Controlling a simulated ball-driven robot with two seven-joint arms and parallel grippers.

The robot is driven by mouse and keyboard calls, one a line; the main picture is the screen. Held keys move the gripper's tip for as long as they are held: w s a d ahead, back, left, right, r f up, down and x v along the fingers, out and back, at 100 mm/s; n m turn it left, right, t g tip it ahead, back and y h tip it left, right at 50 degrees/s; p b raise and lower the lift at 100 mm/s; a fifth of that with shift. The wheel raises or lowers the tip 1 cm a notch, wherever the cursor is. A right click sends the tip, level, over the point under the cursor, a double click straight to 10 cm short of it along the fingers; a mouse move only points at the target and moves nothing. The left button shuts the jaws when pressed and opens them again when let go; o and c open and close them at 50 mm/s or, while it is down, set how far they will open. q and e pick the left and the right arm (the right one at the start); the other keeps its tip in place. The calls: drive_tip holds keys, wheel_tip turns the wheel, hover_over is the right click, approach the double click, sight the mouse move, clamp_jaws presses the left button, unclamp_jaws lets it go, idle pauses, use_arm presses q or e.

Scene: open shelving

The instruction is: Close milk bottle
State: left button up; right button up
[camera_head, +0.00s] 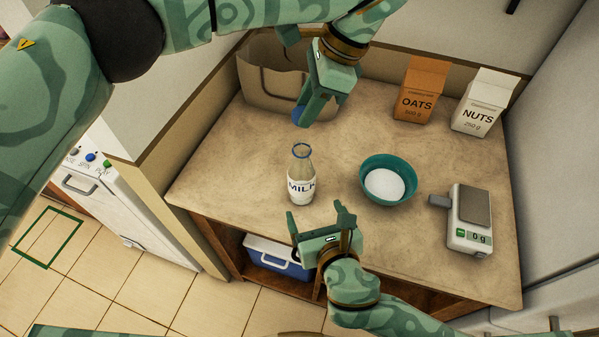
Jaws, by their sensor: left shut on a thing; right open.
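The milk bottle (301,178) stands upright on the counter, clear glass with a white MILK label and an open top with a blue rim. My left gripper (303,118) is above and slightly right of the bottle's mouth, apart from it. It is shut on a small blue thing, which looks like the bottle cap (297,115) and is mostly hidden by the fingers. My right gripper (319,222) is open and empty, at the counter's front edge just below the bottle in the picture, its fingers pointing towards it.
A teal bowl (366,169) of white contents stands right of the bottle. A scale (456,236) is further right. OATS (417,100) and NUTS (476,116) boxes and a beige bag (262,82) stand at the back. A blue cooler (262,262) sits below the countertop (235,185).

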use_arm(q)
drive_tip(key=shift+w, duration=0.1)
use_arm(e)
drive_tip(key=shift+w+a+f, duration=0.2)
drive_tip(key=shift+w, duration=0.4)
drive_tip(key=x, duration=1)
drive_tip(key=shift+w+f, duration=0.2)
drive_tip(key=shift+w, duration=0.1)
drive_tip(key=c, duration=1.5)
use_arm(q)
hover_over(298, 150)
drive_tip(key=d, duration=0.2)
drive_tip(key=shift+w+a+f, duration=0.1)
drive_tip(key=shift+a+f, duration=0.05)
drive_tip(key=shift+f, duration=2.3)
use_arm(e)
drive_tip(key=shift+o, duration=0.2)
use_arm(q)
drive_tip(key=shift+f, duration=0.9)
drive_tip(key=shift+f, duration=0.55)
